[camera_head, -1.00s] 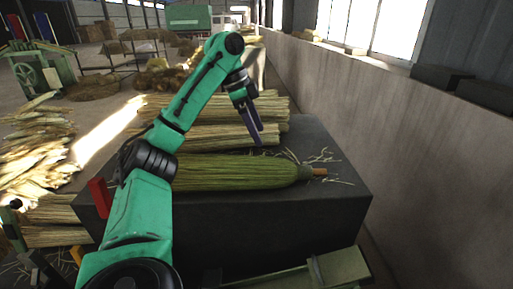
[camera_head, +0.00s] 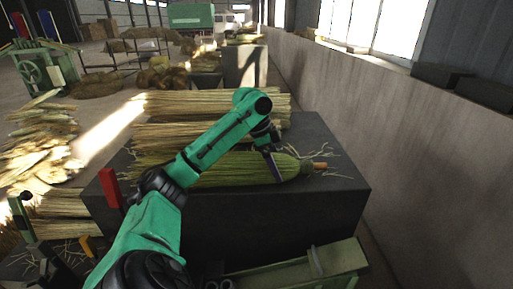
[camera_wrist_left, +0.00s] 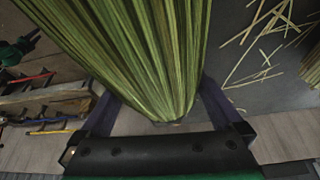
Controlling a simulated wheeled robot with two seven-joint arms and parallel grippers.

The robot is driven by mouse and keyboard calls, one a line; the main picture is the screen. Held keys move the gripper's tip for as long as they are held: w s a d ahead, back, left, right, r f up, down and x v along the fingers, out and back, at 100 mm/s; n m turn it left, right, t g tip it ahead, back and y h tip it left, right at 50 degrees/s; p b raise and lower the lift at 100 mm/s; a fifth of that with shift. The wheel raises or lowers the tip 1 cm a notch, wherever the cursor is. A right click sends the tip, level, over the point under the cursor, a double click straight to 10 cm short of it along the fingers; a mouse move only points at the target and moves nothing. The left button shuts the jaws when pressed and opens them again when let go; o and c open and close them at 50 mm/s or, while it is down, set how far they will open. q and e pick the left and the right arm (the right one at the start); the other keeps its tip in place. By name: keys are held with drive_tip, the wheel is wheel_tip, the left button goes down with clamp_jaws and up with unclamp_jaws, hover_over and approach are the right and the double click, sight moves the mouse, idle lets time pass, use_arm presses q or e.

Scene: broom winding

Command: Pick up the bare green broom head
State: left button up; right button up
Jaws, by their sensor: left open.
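The bare green broom head (camera_head: 235,172) lies on its side along the front of the dark block (camera_head: 290,225), its narrow end and short orange-brown stub (camera_head: 319,165) to the right. My left gripper (camera_head: 274,167) is open and lowered at the broom head, close to its narrow end. In the left wrist view the green bristles (camera_wrist_left: 140,60) run between the two dark fingers, one on each side. My right gripper is not in view.
Straw bundles (camera_head: 215,102) lie behind the broom head on the block. Loose straws (camera_wrist_left: 265,40) are scattered near its narrow end. A concrete wall (camera_head: 400,140) stands to the right. A red part (camera_head: 108,187) rises at the block's left side. A green metal piece (camera_head: 300,275) is in front.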

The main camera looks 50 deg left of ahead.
use_arm(q)
drive_tip(key=shift+w+a+f, duration=0.3)
drive_tip(key=shift+w+f, duration=0.05)
drive_tip(key=shift+w, duration=0.05)
drive_tip(key=shift+s+d+r, duration=0.1)
drive_tip(key=shift+s+r, duration=0.05)
drive_tip(key=shift+r, duration=0.05)
drive_tip(key=c, duration=1.4)
drive_tip(key=shift+o, duration=0.2)
drive_tip(key=shift+r, duration=0.55)
wheel_tip(320, 180, up, 9)
drive_tip(key=shift+f, duration=0.1)
